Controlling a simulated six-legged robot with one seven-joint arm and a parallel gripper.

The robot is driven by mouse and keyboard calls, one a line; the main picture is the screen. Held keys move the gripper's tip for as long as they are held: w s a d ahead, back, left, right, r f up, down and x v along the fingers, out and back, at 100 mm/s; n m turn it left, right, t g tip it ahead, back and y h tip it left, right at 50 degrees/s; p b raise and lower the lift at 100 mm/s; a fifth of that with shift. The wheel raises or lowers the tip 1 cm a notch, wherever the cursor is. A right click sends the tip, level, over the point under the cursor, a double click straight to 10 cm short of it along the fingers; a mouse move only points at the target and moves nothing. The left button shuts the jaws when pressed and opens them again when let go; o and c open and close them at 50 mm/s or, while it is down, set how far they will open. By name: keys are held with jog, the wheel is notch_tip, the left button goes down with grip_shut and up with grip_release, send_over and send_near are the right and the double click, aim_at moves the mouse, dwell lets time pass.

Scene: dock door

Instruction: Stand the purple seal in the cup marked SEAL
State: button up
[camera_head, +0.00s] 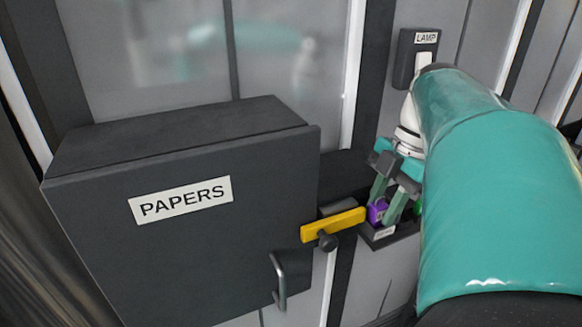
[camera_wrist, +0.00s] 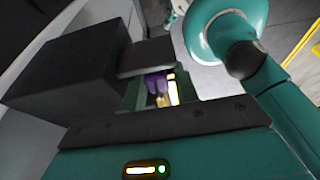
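The purple seal (camera_head: 377,210) is low in the small dark holder on the wall, right of the papers box. My gripper (camera_head: 386,207) reaches down over it, with its two green fingers on either side of the seal. In the wrist view the seal (camera_wrist: 156,83) shows between the fingers (camera_wrist: 160,92), with a bright gap beside it on the right, so the fingers look open around it. The holder's small front label (camera_head: 384,234) is too small to read. I cannot make out a cup marked SEAL.
A dark box labelled PAPERS (camera_head: 185,199) fills the left, with a yellow latch (camera_head: 333,224) and a grey handle (camera_head: 278,280) close to my gripper. A LAMP switch (camera_head: 424,62) is on the wall above. A green thing (camera_head: 418,207) shows beside the fingers.

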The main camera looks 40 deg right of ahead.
jog(key=shift+a, duration=0.1)
jog(key=shift+w+r, duration=0.1)
jog(key=shift+w, duration=0.1)
jog(key=shift+s+r, duration=0.2)
jog(key=shift+r, duration=0.1)
jog(key=v, duration=1.1)
jog(key=shift+r, duration=0.2)
